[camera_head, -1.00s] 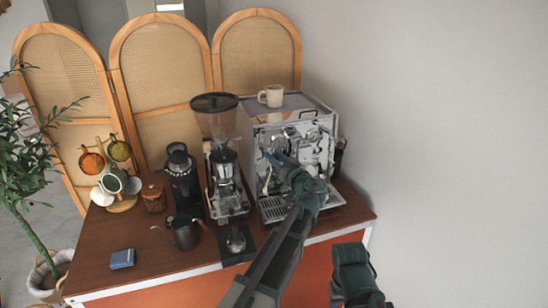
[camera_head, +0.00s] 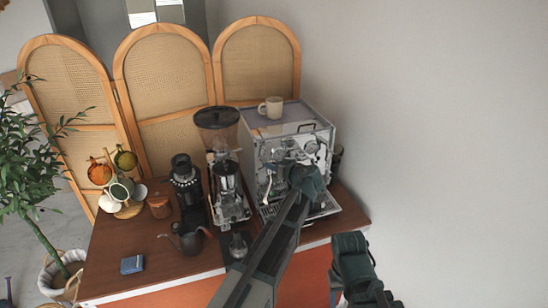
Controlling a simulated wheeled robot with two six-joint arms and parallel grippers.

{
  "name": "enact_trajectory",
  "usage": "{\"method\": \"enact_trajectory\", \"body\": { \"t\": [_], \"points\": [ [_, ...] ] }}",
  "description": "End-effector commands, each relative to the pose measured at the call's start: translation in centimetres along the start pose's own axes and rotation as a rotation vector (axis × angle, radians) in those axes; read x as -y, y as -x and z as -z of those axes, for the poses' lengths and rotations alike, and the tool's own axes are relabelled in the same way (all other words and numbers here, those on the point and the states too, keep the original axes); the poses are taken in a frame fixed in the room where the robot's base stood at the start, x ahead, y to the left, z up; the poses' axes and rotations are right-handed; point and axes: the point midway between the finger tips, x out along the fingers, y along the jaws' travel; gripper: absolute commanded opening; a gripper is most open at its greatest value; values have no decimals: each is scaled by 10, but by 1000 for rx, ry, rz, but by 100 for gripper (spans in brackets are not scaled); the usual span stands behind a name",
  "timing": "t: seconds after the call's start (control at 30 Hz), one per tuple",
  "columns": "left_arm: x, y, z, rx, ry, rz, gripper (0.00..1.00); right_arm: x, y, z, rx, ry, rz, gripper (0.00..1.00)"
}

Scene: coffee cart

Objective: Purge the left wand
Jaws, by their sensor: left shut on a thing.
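The silver espresso machine (camera_head: 318,141) stands at the right end of the brown counter (camera_head: 125,240). My left arm reaches up from the bottom to the machine's front. The drip tray (camera_head: 325,205) shows partly below, behind my arm. My right arm shows at the lower right, in front of the counter; its fingertips do not show.
A beige mug (camera_head: 272,108) stands on top of the machine. A grinder (camera_head: 222,150), a black smaller grinder (camera_head: 186,185), a dark kettle (camera_head: 190,241), a mug tree with several mugs (camera_head: 125,190) and a blue box (camera_head: 132,264) are to the left. A wall is close at right.

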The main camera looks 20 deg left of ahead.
Motion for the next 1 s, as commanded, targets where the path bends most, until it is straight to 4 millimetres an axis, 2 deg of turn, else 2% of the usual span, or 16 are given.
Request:
{"method": "enact_trajectory", "body": {
  "t": [0.03, 0.3, 0.9, 0.93, 1.0],
  "points": [
    [2, 2, 10, 28, -6, -5, 0, -2, 16, -1, 1, 1, 0, 50],
    [1, 0, 12, 142, -31, -28, 0, -4, 39, -3, 2, 4, 0, 50],
    [1, -2, 10, 183, -39, -36, 0, -4, 45, -3, 2, 5, 0, 50],
    [1, -2, 10, 183, -39, -36, 35, -4, 45, -3, 2, 5, 0, 50],
    [1, -2, 10, 183, -39, -36, 48, -4, 45, -3, 2, 5, 0, 50]
  ]
}}
